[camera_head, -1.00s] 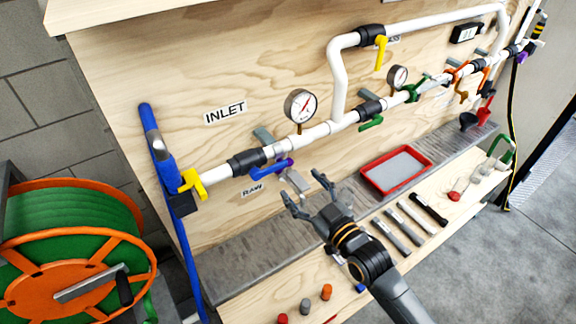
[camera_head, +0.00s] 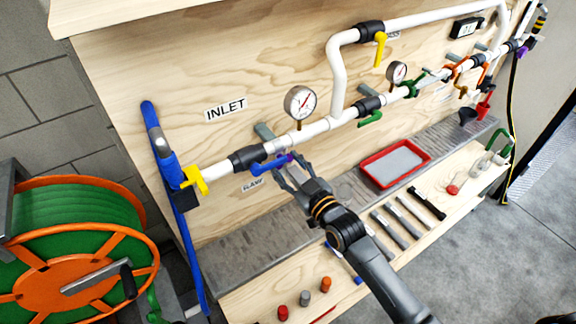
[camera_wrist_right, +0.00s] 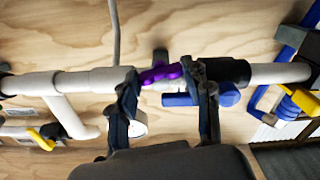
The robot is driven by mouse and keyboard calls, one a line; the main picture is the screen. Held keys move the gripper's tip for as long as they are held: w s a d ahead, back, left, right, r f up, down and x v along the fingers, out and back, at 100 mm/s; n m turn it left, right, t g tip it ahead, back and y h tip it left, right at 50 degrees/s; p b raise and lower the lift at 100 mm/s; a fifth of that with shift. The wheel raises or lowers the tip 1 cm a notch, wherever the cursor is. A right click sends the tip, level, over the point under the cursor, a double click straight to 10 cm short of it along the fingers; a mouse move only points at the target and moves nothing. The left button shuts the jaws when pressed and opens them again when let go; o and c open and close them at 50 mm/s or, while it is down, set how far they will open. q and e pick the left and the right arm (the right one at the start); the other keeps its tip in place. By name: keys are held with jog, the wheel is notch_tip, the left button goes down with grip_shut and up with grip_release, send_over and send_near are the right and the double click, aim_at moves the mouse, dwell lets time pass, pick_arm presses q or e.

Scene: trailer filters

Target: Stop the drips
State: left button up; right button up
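A white pipe run (camera_head: 314,133) crosses the wooden board. Near the INLET label, a dark valve (camera_head: 249,159) has a blue lever (camera_head: 266,166), with a small purple part (camera_head: 290,157) at its right end. My right gripper (camera_head: 285,176) is open just below the purple part. In the right wrist view the gripper's fingers (camera_wrist_right: 166,92) stand apart, one on each side of the purple part (camera_wrist_right: 160,73), close to the blue lever (camera_wrist_right: 224,95). I cannot tell whether they touch it. No drips can be made out. My left gripper is not in view.
A yellow-handled valve (camera_head: 193,180) sits at the pipe's left end and a green lever (camera_head: 370,119) farther right. A red tray (camera_head: 428,150) stands on the grey ledge (camera_head: 265,238). Dark tools and small coloured caps lie on the lower shelf. A hose reel (camera_head: 75,245) stands left.

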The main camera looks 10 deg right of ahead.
jog(key=shift+m, duration=0.6)
jog(key=shift+c, duration=0.4)
jog(key=shift+m+p, duration=0.3)
jog(key=shift+m, duration=0.1)
jog(key=o, duration=1.2)
jog(key=shift+c, duration=0.2)
jog(key=v, duration=1.2)
jog(key=shift+f, duration=0.1)
